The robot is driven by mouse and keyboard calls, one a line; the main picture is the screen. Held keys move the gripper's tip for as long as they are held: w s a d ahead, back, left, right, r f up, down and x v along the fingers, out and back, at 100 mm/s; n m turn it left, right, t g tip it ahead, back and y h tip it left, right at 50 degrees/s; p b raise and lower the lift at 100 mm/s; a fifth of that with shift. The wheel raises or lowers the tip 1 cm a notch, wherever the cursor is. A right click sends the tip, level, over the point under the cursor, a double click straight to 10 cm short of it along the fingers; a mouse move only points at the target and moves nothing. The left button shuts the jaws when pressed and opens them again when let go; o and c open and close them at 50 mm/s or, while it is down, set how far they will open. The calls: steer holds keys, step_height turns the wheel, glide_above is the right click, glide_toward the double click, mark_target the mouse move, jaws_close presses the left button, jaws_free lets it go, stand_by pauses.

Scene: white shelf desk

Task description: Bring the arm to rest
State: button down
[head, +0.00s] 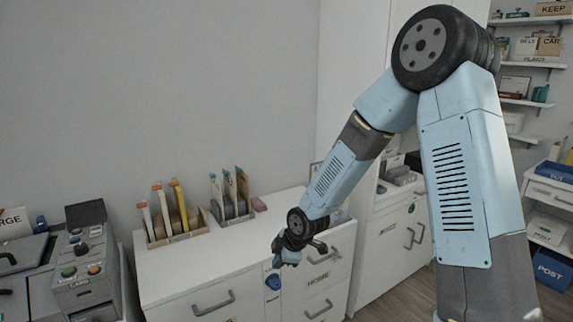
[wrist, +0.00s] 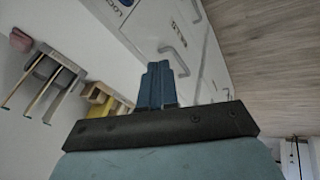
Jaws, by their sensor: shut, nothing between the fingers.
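My arm reaches across the right half of the head view, bent at a large dark joint high up, with its forearm sloping down to the left. My gripper (head: 276,275) hangs in front of the white desk (head: 180,272), near the drawer fronts. In the wrist view my gripper (wrist: 158,82) shows its blue fingers pressed together, with nothing between them. The head view is too small to tell whether the gripper touches the desk.
Two file racks stand on the desk top, a tan one (head: 176,238) and a dark grey one (head: 232,212). A pink block (head: 259,204) lies beside them. A grey machine with knobs (head: 85,262) is at the left. Shelves and a blue POST box (head: 552,268) are at the right.

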steer(key=s+d+r+m+t+h, duration=0.1)
steer(key=s+d+r+m+h, duration=0.15)
steer(key=d+r+m, duration=0.45)
steer(key=s+d+r+m+t+h, duration=0.15)
steer(key=s+d+r, duration=0.25)
steer(key=d+r, duration=0.65)
steer(key=s+d+r+m, duration=0.4)
steer(key=s+r+m, duration=0.1)
steer(key=s, duration=0.4)
steer(key=s+d+r+m, duration=0.4)
steer(key=s+r+m, duration=0.2)
steer(key=s+r, duration=0.2)
steer(key=shift+s+d, duration=0.25)
steer(key=shift+s, duration=0.55)
